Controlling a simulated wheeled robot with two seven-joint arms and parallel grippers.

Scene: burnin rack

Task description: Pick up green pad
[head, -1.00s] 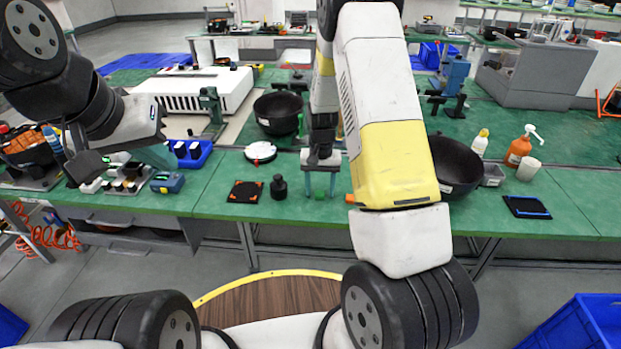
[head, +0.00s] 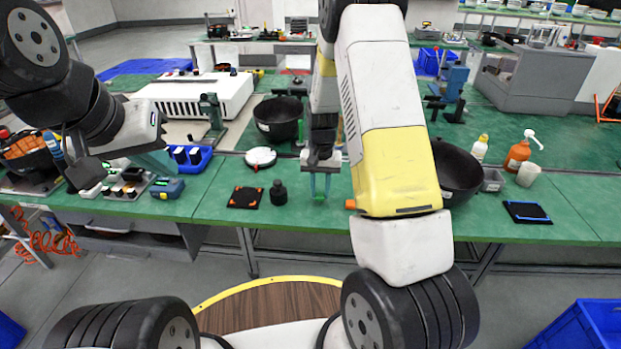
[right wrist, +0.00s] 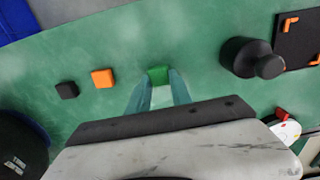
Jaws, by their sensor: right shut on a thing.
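The green pad (right wrist: 159,75) is a small green block on the green bench, between the fingertips of my right gripper (right wrist: 160,88) in the right wrist view. The teal fingers touch it from both sides, and the right gripper is shut on it. In the head view the right gripper (head: 320,187) points straight down near the bench's front edge, with the pad (head: 320,198) at its tips, small and mostly covered. My left gripper (head: 152,160) is at the left, over the bench; its opening is hard to make out.
An orange block (right wrist: 102,78) and a black block (right wrist: 67,90) lie beside the pad. A black knobbed cylinder (head: 278,192) and a black square plate with orange corners (head: 246,197) stand to the left. Black bowls (head: 279,117) lie behind and to the right (head: 455,172).

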